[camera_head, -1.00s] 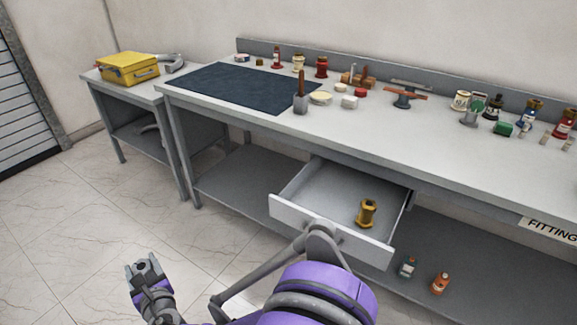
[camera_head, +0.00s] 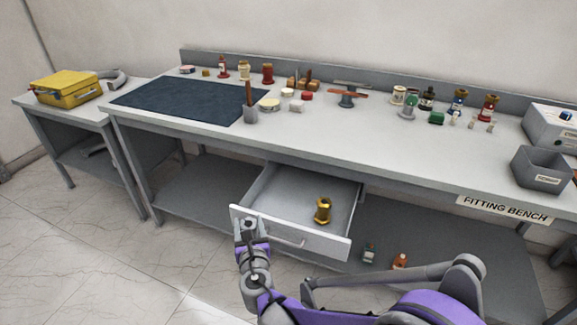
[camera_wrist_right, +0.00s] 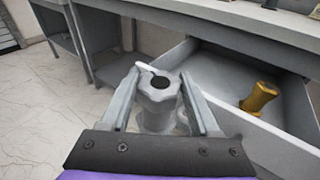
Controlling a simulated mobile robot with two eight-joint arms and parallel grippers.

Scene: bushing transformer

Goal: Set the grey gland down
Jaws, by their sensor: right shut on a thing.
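The grey gland (camera_wrist_right: 157,108) is a hexagonal-topped piece with a dark round hole, seen between the fingers in the right wrist view. My right gripper (camera_wrist_right: 155,84) is shut on it. In the head view, my right gripper (camera_head: 247,226) is in front of the left part of the open drawer (camera_head: 292,233). The gland is hard to make out there. A brass-yellow gland (camera_head: 323,211) stands upright inside the drawer; it also shows in the right wrist view (camera_wrist_right: 259,97). My left gripper is not in view.
The fitting bench (camera_head: 330,133) holds a dark mat (camera_head: 188,99), a grey holder (camera_head: 251,115) and several bottles and small parts. A grey bin (camera_head: 541,171) stands at the right. Two small bottles stand on the lower shelf. The drawer floor around the brass gland is clear.

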